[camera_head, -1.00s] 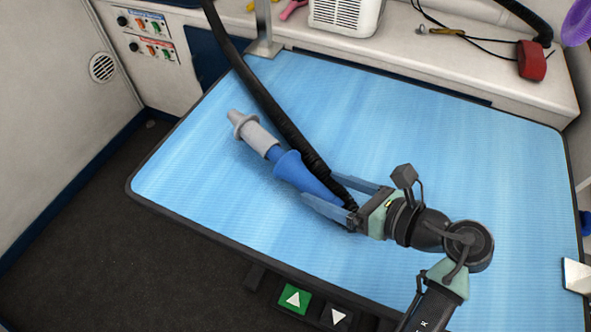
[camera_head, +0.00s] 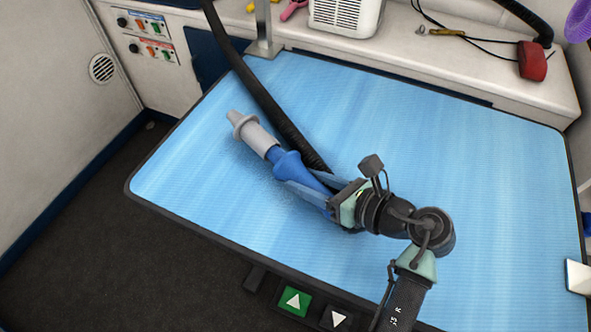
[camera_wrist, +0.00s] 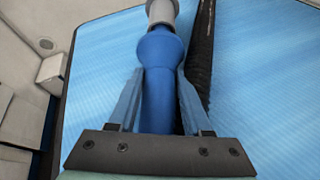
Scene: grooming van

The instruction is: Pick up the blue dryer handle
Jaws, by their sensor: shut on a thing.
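The blue dryer handle (camera_head: 291,168) has a grey nozzle (camera_head: 254,135) and lies on the light blue table mat, its nozzle toward the upper left. My gripper (camera_head: 318,189) is shut on the blue handle, one finger along each side. In the wrist view the handle (camera_wrist: 157,85) runs up between the two blue fingers (camera_wrist: 158,98), with its bulge just beyond the fingertips. The handle's rear end is hidden by my gripper. I cannot tell whether the handle is lifted off the mat.
A black hose (camera_head: 262,95) crosses the table (camera_head: 420,130) down to my gripper and passes beside the handle. A metal post (camera_head: 263,30) stands at the table's back edge. A red object (camera_head: 532,62) and a white box (camera_head: 343,15) are on the back counter. The table's right side is clear.

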